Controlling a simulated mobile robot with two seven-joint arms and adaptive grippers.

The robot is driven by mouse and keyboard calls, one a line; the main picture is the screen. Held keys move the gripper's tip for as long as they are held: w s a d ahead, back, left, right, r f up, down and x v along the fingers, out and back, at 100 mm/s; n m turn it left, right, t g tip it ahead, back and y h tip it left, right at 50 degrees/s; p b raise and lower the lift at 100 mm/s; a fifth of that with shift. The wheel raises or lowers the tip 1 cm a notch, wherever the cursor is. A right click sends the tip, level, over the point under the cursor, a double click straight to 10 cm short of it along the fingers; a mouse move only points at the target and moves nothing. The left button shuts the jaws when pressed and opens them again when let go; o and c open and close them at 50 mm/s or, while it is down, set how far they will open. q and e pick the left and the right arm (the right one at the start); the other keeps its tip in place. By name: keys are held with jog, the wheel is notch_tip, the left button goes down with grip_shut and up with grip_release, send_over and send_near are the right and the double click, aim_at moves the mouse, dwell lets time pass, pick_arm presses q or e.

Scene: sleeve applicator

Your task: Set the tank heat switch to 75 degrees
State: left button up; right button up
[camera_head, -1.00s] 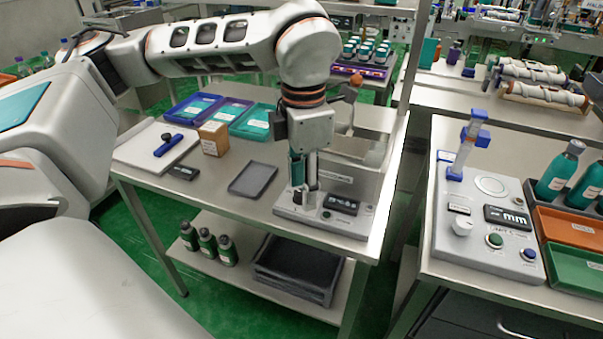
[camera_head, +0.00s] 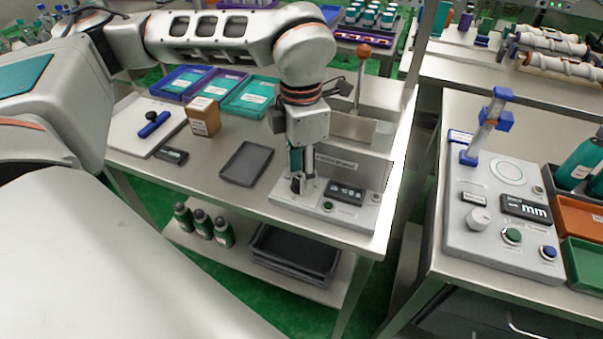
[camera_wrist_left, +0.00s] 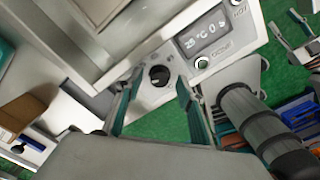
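The tank heat switch is a round black knob (camera_wrist_left: 159,75) on the pale control panel (camera_wrist_left: 147,95) of the tank unit. In the left wrist view it shows between and beyond the two fingers of my left gripper (camera_wrist_left: 157,98), which are apart with nothing held. I cannot tell whether either finger touches it. The display (camera_wrist_left: 208,40) beside it reads about 25 °C and 0 s. In the head view, my left gripper (camera_head: 299,182) points down at the panel's left part, left of the display (camera_head: 345,192). My right gripper is not in view.
The metal tank (camera_head: 352,172) stands behind the panel. A dark grey tray (camera_head: 246,163) and a brown box (camera_head: 204,116) lie to the left. A second control unit (camera_head: 500,215) stands on the table at right. A green button (camera_wrist_left: 202,62) sits beside the display.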

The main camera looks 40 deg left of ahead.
pick_arm(q)
jog(key=shift+f, duration=0.5)
grip_shut()
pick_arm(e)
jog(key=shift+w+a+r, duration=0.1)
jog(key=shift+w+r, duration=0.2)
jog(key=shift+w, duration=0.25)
